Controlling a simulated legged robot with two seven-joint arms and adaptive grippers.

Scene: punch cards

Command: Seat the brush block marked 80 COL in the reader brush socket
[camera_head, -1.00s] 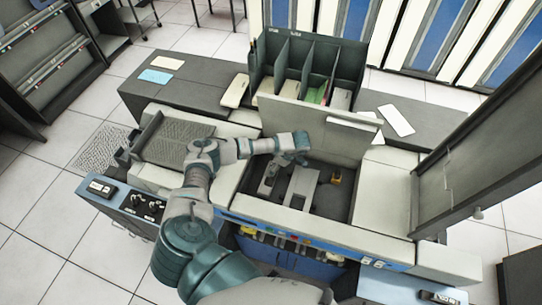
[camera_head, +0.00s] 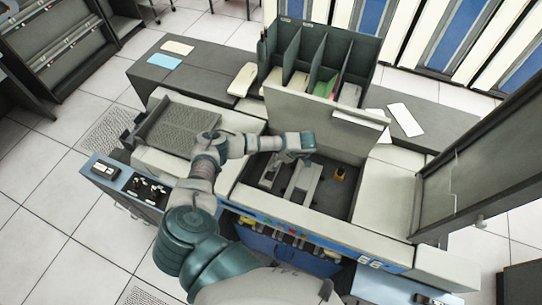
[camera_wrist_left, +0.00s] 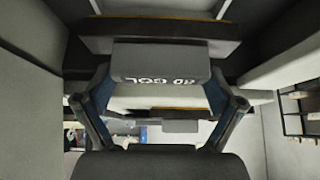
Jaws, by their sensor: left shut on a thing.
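The brush block (camera_wrist_left: 160,62) is a grey bar with white "80 COL" lettering, upside down in the left wrist view. My left gripper (camera_wrist_left: 159,78) is shut on it, one finger on each side. In the head view my left gripper (camera_head: 299,153) hangs over the open bay of the machine, near its back wall. The block is too hidden there to make out. A light grey bracket (camera_head: 304,184) stands in the bay just below the gripper. I cannot tell which part is the socket, or whether the block touches it. My right gripper is not in view.
A small orange-yellow thing (camera_head: 340,173) sits in the bay, right of the bracket. A raised pale cover (camera_head: 330,128) stands behind the bay. A dark divided rack (camera_head: 320,57) stands further back. A tall dark panel (camera_head: 480,150) is at right.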

